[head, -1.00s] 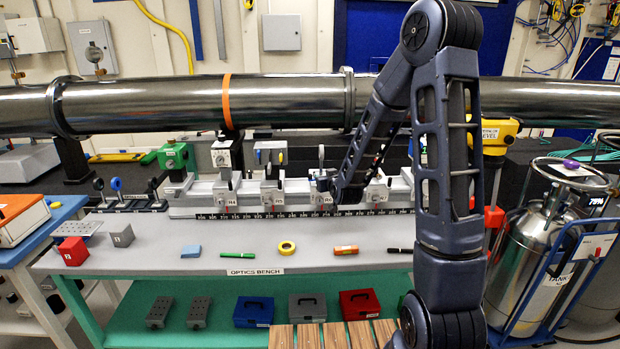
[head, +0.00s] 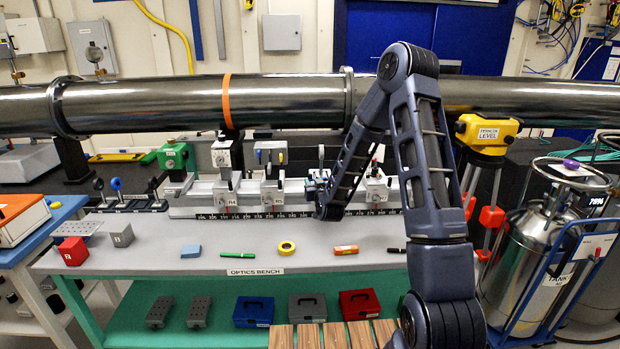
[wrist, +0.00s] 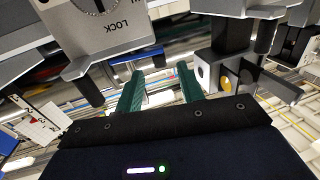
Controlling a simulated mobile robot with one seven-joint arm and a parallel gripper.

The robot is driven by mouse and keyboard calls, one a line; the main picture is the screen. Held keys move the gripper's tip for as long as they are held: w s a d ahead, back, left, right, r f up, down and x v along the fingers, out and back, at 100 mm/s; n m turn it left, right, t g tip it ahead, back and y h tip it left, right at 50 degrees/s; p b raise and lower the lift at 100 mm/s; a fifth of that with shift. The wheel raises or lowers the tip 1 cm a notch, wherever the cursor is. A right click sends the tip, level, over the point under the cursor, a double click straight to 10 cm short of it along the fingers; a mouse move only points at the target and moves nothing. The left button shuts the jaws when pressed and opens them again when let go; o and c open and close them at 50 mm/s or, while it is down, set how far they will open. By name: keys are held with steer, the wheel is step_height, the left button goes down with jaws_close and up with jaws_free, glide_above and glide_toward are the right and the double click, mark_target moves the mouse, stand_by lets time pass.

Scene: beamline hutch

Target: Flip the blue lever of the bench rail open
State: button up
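The bench rail (head: 190,212) runs along the back of the optics bench, with several carriers on it. My gripper (head: 314,185) is at the rail, by a carrier right of the middle, its fingers too small to make out there. In the wrist view my gripper (wrist: 161,72) has two green fingers apart, with nothing seen between them. A grey block marked LOCK (wrist: 105,25) is beside the left finger, and a dark post (wrist: 232,35) is beside the right one. I cannot make out a blue lever on the rail; my arm hides part of it.
A small rack at the left holds a blue round-topped piece (head: 116,184). A steel beam pipe (head: 290,100) crosses behind the rail. A yellow level (head: 487,133) stands right of my arm. Small items, including yellow tape (head: 287,248), lie on the bench front.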

mark_target(310, 177)
steer(key=shift+x, duration=2.85)
jaws_close()
